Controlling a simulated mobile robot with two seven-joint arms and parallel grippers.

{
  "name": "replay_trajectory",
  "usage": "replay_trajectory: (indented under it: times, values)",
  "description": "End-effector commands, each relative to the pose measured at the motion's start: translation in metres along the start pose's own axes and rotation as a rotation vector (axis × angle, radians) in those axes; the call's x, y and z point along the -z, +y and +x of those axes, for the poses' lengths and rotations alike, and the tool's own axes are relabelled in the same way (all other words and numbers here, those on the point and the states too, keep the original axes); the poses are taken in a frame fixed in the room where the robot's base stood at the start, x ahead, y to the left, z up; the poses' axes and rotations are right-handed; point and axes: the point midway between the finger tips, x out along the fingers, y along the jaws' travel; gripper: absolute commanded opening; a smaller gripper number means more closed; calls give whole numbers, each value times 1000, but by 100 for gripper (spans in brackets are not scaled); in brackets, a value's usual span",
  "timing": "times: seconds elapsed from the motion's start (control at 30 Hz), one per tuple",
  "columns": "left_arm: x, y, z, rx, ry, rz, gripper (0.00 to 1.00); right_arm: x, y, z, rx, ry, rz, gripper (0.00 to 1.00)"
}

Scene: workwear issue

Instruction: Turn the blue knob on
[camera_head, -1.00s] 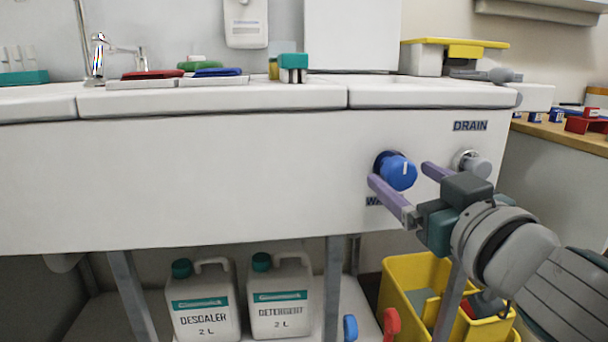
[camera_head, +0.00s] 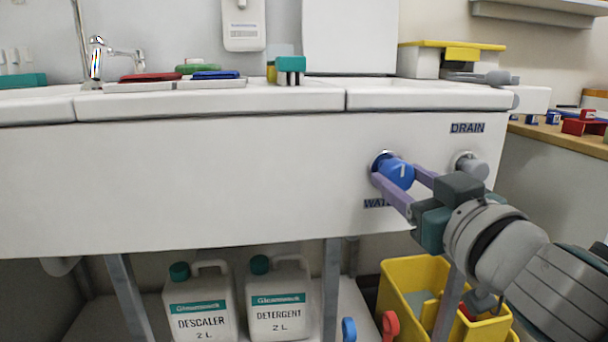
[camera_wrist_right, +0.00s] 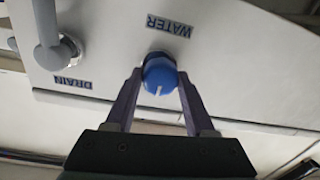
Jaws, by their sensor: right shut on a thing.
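The blue knob (camera_head: 398,172) sits on the white front panel (camera_head: 240,180) above the WATER label, with a white mark on its face. My right gripper (camera_head: 400,178) is shut on the blue knob, one purple finger on each side. In the right wrist view the blue knob (camera_wrist_right: 160,76) is between the fingertips (camera_wrist_right: 160,82), and its white mark points toward the gripper. The mark looks slightly tilted in the head view. My left gripper is not in view.
Below are a yellow bin (camera_head: 405,275), a descaler jug (camera_head: 200,305) and a detergent jug (camera_head: 279,300). Free room lies on the panel left of the knob.

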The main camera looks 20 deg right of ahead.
Motion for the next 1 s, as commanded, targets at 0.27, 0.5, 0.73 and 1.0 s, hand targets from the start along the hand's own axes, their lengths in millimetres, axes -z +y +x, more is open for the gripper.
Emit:
replay_trajectory:
  times: [0.27,0.5,0.73,1.0]
  values:
    - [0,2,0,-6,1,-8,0,0,0,0,1,0,-4,0]
    - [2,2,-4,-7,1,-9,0,1,0,0,1,-5,-66,0]
    - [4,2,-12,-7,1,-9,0,2,0,0,2,-13,-223,0]
    - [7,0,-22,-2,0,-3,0,2,0,0,5,-26,-476,0]
